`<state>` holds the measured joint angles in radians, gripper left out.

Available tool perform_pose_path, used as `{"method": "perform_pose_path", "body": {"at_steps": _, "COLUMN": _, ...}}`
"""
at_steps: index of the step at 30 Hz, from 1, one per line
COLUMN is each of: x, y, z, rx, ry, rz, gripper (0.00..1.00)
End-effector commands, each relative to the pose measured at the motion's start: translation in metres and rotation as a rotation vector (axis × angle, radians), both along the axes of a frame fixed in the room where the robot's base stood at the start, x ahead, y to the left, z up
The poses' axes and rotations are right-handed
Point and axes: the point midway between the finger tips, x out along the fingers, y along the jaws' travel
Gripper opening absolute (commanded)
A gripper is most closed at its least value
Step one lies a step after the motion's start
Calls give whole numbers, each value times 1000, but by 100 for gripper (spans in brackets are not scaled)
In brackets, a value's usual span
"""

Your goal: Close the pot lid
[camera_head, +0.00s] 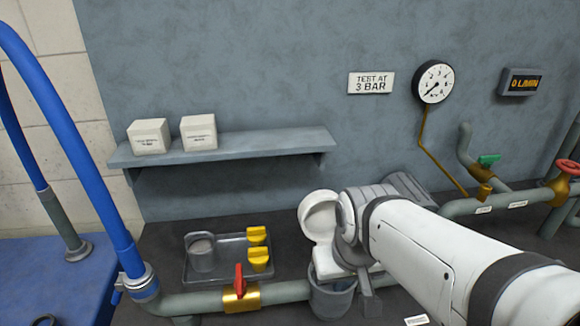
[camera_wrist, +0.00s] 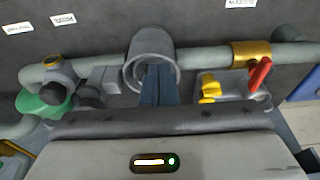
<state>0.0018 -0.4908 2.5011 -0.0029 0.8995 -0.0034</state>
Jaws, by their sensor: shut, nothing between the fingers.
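I cannot make out a separate lid. My gripper (camera_wrist: 158,85) has its dark fingers together, with nothing between them. In the wrist view they overlap the vessel's mouth; I cannot tell whether they touch it. In the head view my arm hides most of the gripper.
A grey pipe with a red-handled brass valve (camera_head: 240,290) runs beside the vessel. A shelf (camera_head: 240,148) with two white boxes is above. A gauge (camera_head: 435,82) hangs on the wall.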

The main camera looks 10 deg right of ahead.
Motion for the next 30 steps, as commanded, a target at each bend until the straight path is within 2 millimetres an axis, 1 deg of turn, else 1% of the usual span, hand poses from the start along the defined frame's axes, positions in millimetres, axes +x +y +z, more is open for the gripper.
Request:
{"method": "perform_pose_path", "body": {"at_steps": 2, "x": 6, "y": 0, "z": 3, "rx": 0, "ry": 0, "rz": 0, "gripper": 0}}
{"method": "perform_pose_path", "body": {"at_steps": 4, "x": 17, "y": 0, "z": 9, "rx": 1, "ry": 0, "rz": 1, "gripper": 0}}
{"method": "perform_pose_path", "body": {"at_steps": 5, "x": 24, "y": -8, "z": 13, "rx": 1, "ry": 1, "rz": 2, "gripper": 0}}
{"method": "perform_pose_path", "body": {"at_steps": 6, "x": 36, "y": -13, "z": 19, "rx": 2, "ry": 1, "rz": 4, "gripper": 0}}
{"method": "perform_pose_path", "body": {"at_steps": 7, "x": 46, "y": -15, "z": 23, "rx": 3, "ry": 1, "rz": 4, "gripper": 0}}
{"method": "perform_pose_path", "body": {"at_steps": 8, "x": 58, "y": -15, "z": 28, "rx": 4, "ry": 2, "rz": 4, "gripper": 0}}
{"method": "perform_pose_path", "body": {"at_steps": 11, "x": 102, "y": -16, "z": 43, "rx": 5, "ry": 3, "rz": 7, "gripper": 0}}
{"method": "perform_pose_path", "body": {"at_steps": 12, "x": 121, "y": -16, "z": 48, "rx": 7, "ry": 3, "rz": 10, "gripper": 0}}
{"method": "perform_pose_path", "body": {"at_steps": 14, "x": 147, "y": -17, "z": 54, "rx": 7, "ry": 3, "rz": 12, "gripper": 0}}
{"method": "perform_pose_path", "body": {"at_steps": 15, "x": 165, "y": -17, "z": 57, "rx": 8, "ry": 3, "rz": 13, "gripper": 0}}
{"method": "perform_pose_path", "body": {"at_steps": 18, "x": 204, "y": -18, "z": 62, "rx": 10, "ry": 2, "rz": 17, "gripper": 0}}
{"method": "perform_pose_path", "body": {"at_steps": 21, "x": 237, "y": -20, "z": 62, "rx": 12, "ry": 2, "rz": 19, "gripper": 0}}
{"method": "perform_pose_path", "body": {"at_steps": 25, "x": 269, "y": -21, "z": 61, "rx": 14, "ry": 1, "rz": 22, "gripper": 0}}
{"method": "perform_pose_path", "body": {"at_steps": 27, "x": 281, "y": -22, "z": 60, "rx": 15, "ry": 0, "rz": 23, "gripper": 0}}
{"method": "perform_pose_path", "body": {"at_steps": 30, "x": 290, "y": -23, "z": 58, "rx": 15, "ry": -1, "rz": 24, "gripper": 0}}
